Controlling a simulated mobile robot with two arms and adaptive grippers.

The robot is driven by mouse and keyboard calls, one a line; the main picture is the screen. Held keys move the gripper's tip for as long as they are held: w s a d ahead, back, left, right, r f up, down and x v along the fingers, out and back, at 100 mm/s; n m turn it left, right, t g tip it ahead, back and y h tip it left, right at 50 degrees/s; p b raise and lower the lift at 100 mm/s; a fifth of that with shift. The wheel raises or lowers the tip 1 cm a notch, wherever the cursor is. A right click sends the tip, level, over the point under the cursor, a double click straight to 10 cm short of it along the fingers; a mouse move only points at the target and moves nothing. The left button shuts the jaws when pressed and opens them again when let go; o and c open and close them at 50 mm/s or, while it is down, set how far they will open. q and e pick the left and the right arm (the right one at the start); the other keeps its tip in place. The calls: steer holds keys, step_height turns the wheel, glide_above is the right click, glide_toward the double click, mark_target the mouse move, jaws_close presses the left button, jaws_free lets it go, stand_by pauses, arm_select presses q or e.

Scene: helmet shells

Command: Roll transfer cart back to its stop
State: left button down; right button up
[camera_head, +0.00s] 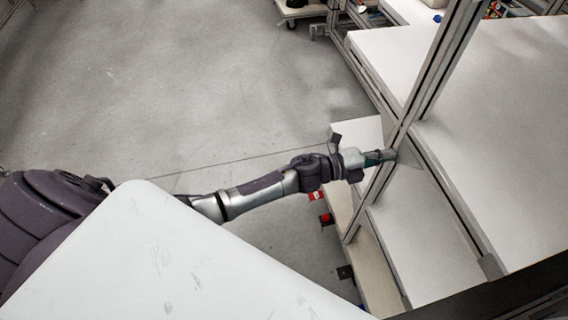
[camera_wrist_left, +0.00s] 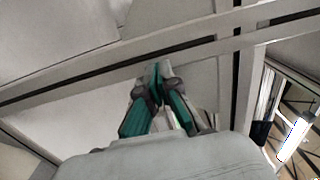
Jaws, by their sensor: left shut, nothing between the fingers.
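An aluminium-framed unit with white shelves (camera_head: 500,130) stands at the right; I cannot tell for sure whether it is the transfer cart. My left gripper (camera_head: 380,157) is at its slanted upright post (camera_head: 420,95), above a lower white shelf (camera_head: 420,235). In the left wrist view the fingers (camera_wrist_left: 161,72) are together and empty, just below a slotted aluminium rail (camera_wrist_left: 130,60). Whether they touch the frame is unclear. My right gripper is not in view. No stop can be made out for certain.
Small red and black parts (camera_head: 326,219) sit low at the unit's left edge. A wheeled platform (camera_head: 302,10) stands at the top, beside another framed bench (camera_head: 408,10). The grey floor (camera_head: 180,90) at the left is open.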

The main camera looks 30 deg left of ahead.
arm_select(q)
steer(key=b+x, duration=0.4)
steer(key=x, duration=0.7)
steer(key=shift+w+d+r, duration=0.15)
